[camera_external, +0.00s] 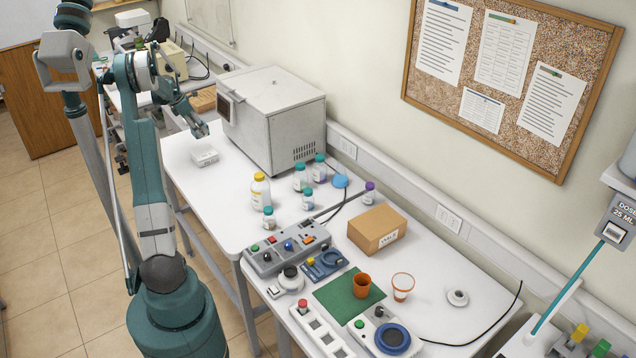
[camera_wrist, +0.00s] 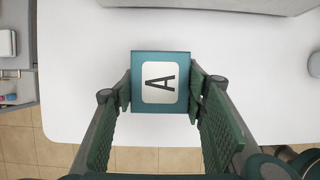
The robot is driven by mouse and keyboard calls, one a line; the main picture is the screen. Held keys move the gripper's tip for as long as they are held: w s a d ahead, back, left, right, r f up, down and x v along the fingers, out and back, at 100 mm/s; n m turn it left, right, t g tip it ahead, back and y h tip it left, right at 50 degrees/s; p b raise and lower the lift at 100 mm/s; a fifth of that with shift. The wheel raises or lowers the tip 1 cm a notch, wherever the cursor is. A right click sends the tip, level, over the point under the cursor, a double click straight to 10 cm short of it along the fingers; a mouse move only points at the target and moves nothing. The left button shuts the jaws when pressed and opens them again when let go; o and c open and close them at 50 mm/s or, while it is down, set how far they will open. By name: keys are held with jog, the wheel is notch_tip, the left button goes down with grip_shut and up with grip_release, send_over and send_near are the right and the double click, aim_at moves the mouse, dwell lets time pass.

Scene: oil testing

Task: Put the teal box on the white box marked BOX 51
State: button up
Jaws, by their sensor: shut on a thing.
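In the external view my gripper (camera_external: 202,131) is over the far part of the white table, in front of the white oven; the held box is hard to make out there. A small white box (camera_external: 205,158) lies on the table just nearer than my gripper. Its marking is too small to read. I cannot make it out with certainty in the wrist view.
The white oven (camera_external: 272,115) stands close behind my gripper. Several capped bottles, one a yellow-capped bottle (camera_external: 260,191), stand nearer on the table (camera_external: 218,218). A cardboard box (camera_external: 377,229) and a grey control panel (camera_external: 286,248) are farther along. Table around the white box is clear.

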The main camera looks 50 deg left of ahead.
aim_at(193, 134)
dwell(0.3)
jog(key=shift+f, duration=3.1)
jog(key=shift+f, duration=1.85)
jog(key=shift+f, duration=0.15)
jog(key=o, duration=0.9)
jog(key=shift+r, duration=0.25)
jog(key=v, duration=1.2)
jog(key=shift+s+f, duration=0.1)
